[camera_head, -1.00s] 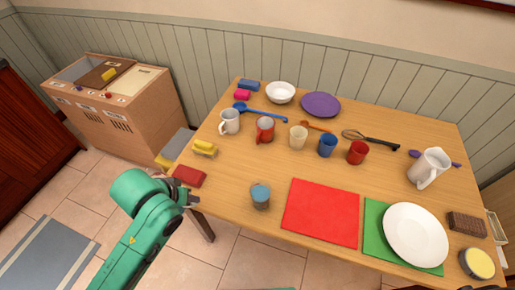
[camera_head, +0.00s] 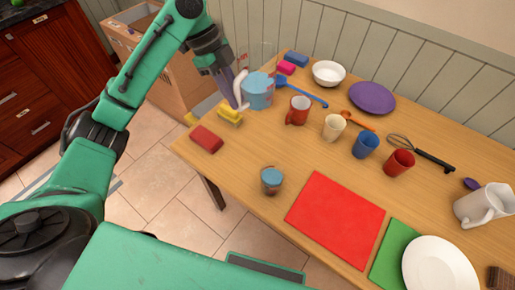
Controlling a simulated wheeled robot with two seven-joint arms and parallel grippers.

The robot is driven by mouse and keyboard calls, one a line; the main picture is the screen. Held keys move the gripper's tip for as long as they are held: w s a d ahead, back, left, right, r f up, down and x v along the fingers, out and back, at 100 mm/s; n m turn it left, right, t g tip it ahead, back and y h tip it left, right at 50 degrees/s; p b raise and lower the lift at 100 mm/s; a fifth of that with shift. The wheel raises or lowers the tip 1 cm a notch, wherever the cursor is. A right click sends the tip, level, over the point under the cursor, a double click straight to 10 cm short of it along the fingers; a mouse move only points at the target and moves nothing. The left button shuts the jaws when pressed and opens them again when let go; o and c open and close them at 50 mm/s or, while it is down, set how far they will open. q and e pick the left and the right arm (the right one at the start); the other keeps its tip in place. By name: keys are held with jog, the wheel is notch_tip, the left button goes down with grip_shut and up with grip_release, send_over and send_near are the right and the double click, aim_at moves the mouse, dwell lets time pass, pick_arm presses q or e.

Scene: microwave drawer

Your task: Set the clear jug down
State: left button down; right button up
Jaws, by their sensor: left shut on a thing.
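The clear jug (camera_head: 258,92) with light blue contents is over the table's far left part, left of the red mug. Its see-through upper walls are faint against the wall panels. My left gripper (camera_head: 237,98) comes in from the upper left and is shut on the jug's pale handle (camera_head: 241,84). The jug looks nearly upright. I cannot tell whether its base touches the table (camera_head: 240,156). My right gripper is not in view.
A red mug (camera_head: 298,111) and blue spoon (camera_head: 307,95) are close to the jug's right. A yellow sponge (camera_head: 230,115) and red block (camera_head: 206,139) lie to its front left. Bare wood lies between the glass and mugs.

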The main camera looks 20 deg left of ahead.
pick_arm(q)
jog(key=shift+m, duration=0.5)
jog(key=f, duration=0.9)
jog(key=f+p, duration=0.1)
jog(key=f, duration=0.8)
jog(key=shift+s+a+f, duration=0.2)
jog(key=shift+f, duration=0.5)
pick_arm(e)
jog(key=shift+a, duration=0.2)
pick_arm(q)
jog(key=shift+f, duration=0.15)
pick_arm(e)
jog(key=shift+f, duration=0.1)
pick_arm(q)
jog(key=c, duration=0.8)
grip_release()
jog(key=b+v, duration=0.1)
jog(key=v, duration=1.1)
jog(key=shift+w, duration=0.15)
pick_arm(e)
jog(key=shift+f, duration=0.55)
